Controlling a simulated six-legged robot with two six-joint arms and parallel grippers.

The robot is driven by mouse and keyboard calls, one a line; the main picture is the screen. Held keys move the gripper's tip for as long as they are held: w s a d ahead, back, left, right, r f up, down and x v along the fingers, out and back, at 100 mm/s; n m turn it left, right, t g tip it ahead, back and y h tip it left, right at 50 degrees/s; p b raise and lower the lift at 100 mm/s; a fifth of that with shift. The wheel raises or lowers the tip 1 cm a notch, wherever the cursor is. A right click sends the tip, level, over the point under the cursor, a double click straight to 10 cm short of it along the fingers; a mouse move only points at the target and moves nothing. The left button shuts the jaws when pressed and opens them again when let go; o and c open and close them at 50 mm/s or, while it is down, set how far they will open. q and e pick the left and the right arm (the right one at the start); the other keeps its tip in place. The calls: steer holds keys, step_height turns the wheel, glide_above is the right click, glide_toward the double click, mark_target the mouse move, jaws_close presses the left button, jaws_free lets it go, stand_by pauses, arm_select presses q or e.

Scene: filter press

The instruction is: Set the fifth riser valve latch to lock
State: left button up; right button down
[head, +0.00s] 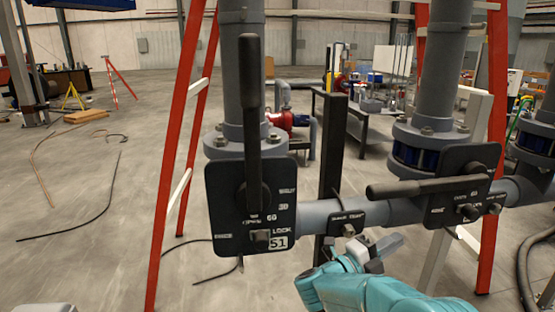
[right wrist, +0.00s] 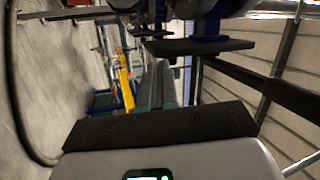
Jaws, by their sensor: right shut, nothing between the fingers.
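A black valve plate (head: 228,218) with a tag reading "51" or "S1" is left of centre in the head view. Its long black lever (head: 251,110) stands upright. A small dark latch knob (head: 261,238) sits low on the plate, beside the word LOCK. A second plate (head: 470,157) at the right has its lever (head: 410,188) lying level and small knobs below. I cannot tell which riser is the fifth. My right gripper (head: 380,246) is shut and empty, below the pipe between the plates, apart from both knobs. My left gripper is out of view.
A grey pipe (head: 390,212) joins the risers, with a small labelled bracket (head: 348,220) above my right gripper. A dark post (head: 333,140) and red ladder legs (head: 178,140) stand close by. Cables lie on the floor. Open floor (head: 110,230) is at the left.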

steer(key=w+a+f+n+t+y+p, duration=0.2)
steer(key=f+n+t+y, duration=0.2)
steer(key=f+n+y, duration=0.15)
steer(key=w+a+f+n+t+y+p, duration=0.1)
steer(key=w+f+n+t+y, duration=0.1)
steer(key=f+n+t+y, duration=0.35)
steer(key=s+a+f+n+g+y+p, duration=0.1)
steer(key=s+a+f+n+g+y, duration=0.15)
steer(key=f+n, duration=0.3)
steer(key=s+a+f+n+g+y+p, duration=0.2)
steer(key=s+a+f+n+y, duration=0.15)
steer(key=f, duration=0.25)
arm_select(q)
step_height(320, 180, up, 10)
steer(key=p, duration=0.3)
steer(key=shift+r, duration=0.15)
arm_select(e)
steer(key=s+a+f+n+g+y, duration=0.2)
steer(key=s+a+g, duration=0.1)
steer(key=s, duration=0.7)
steer(key=s+a+f+n+g+y, duration=0.2)
steer(key=s+a+f+n+g, duration=0.1)
steer(key=s, duration=0.6)
steer(key=s+a+f+n+g+y, duration=0.2)
steer(key=s+a+n+g+y, duration=0.1)
steer(key=s, duration=0.7)
steer(key=shift+s+a+f+g, duration=0.3)
steer(key=shift+a+f+g, duration=0.15)
steer(key=shift+g, duration=0.45)
